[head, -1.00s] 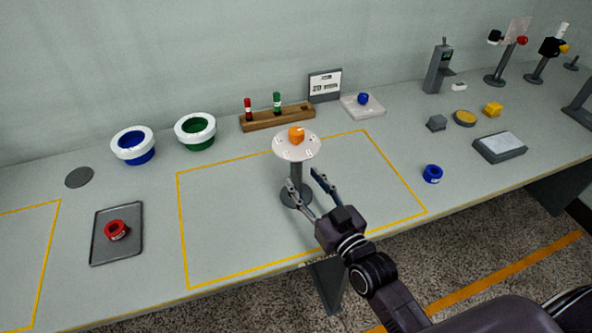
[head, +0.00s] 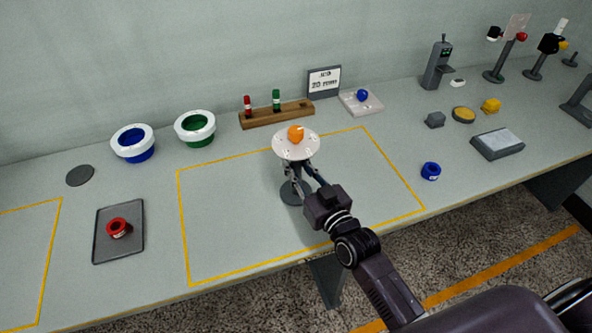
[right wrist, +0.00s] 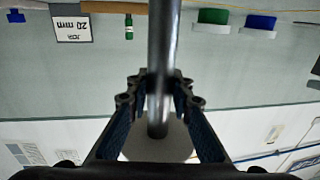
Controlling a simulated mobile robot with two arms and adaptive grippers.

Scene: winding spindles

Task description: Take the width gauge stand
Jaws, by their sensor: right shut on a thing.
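The stand in the middle of the bench has a round white disc top (head: 296,145) with small marks, an orange knob (head: 296,133) on it, a grey post and a dark round base (head: 291,194). The base looks to be on the bench inside the yellow outline. My right gripper (head: 298,173) is shut on the post below the disc, hiding part of it. The right wrist view, upside down, shows the post (right wrist: 164,40) between the fingers (right wrist: 160,88). My left gripper is out of view.
Behind stand a wooden rack (head: 276,115), a "20 mm" sign (head: 324,81) and white-rimmed blue (head: 133,143) and green (head: 195,128) cups. A tray (head: 103,245) with a red ring lies left, a blue ring (head: 431,171) right. The outlined area around the stand is clear.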

